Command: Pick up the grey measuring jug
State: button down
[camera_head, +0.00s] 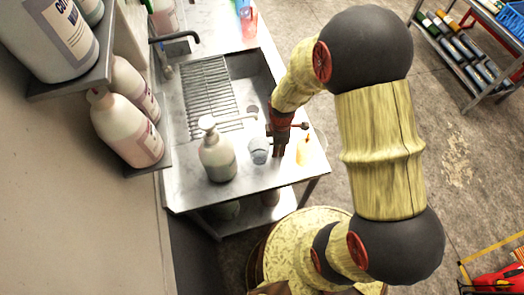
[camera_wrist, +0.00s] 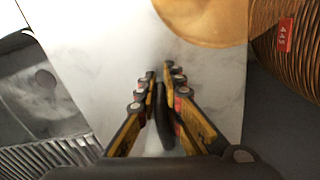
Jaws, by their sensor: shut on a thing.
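The grey measuring jug (camera_head: 259,150) is a small grey-blue vessel, upright near the front of the steel sink unit. My gripper (camera_head: 279,150) points down directly to its right, at the jug's side. In the wrist view, my gripper (camera_wrist: 164,84) has its fingers closed on a slim dark part (camera_wrist: 165,118), which looks like the jug's handle. The jug's body is mostly hidden there behind the gripper. I cannot tell whether the jug touches the counter.
A white pump bottle (camera_head: 217,156) stands left of the jug. An orange item (camera_head: 303,150) stands to the right, near the counter edge (camera_head: 312,172). The sink basin (camera_head: 252,82) lies behind. Large bottles (camera_head: 128,128) stand on wall shelves at left.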

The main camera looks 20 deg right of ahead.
jog(key=shift+r, duration=0.2)
dwell(0.3)
jog(key=shift+r, duration=0.95)
jog(key=s+a+r+p, duration=0.2)
jog(key=s+r, duration=0.8)
jog(key=s, duration=0.3)
jog(key=shift+s+a+r, duration=0.15)
jog(key=shift+s+r, duration=0.2)
dwell(1.4)
